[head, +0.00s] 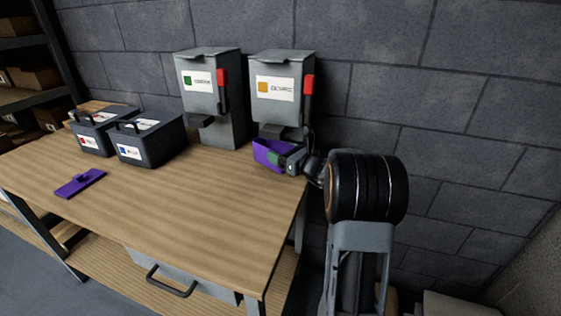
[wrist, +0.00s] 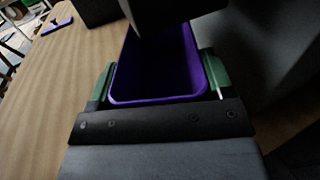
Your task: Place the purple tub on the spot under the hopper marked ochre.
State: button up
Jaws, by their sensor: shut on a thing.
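The purple tub (head: 268,155) is at the foot of the right hopper (head: 281,90), which bears a label with an ochre square. My gripper (head: 283,160) is shut on the tub from the right side. In the wrist view the tub (wrist: 158,98) is upright, open-topped and looks empty, with green finger pads (wrist: 160,82) on both its sides. The hopper's dark spout overhangs the tub's far part. The spot under the tub is hidden, and I cannot tell whether the tub touches the table.
A second hopper (head: 209,85) with a green-square label stands to the left. Two dark bins with handles, one marked red (head: 93,140) and one blue (head: 150,145), stand farther left. A purple lid (head: 80,183) lies on the wooden table (head: 190,210), whose front middle is clear.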

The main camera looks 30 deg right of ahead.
jog(key=shift+w+a+f, duration=0.1)
jog(key=shift+w+f, duration=0.05)
jog(key=shift+f, duration=0.75)
jog(key=shift+w+f, duration=0.1)
jog(key=shift+f, duration=0.75)
jog(key=shift+f+b, duration=0.2)
jog(key=shift+b, duration=0.15)
jog(key=o, duration=0.9)
jog(key=shift+o, duration=0.2)
jog(key=shift+r, duration=0.15)
jog(key=shift+s+r, duration=0.1)
jog(key=v, duration=1.2)
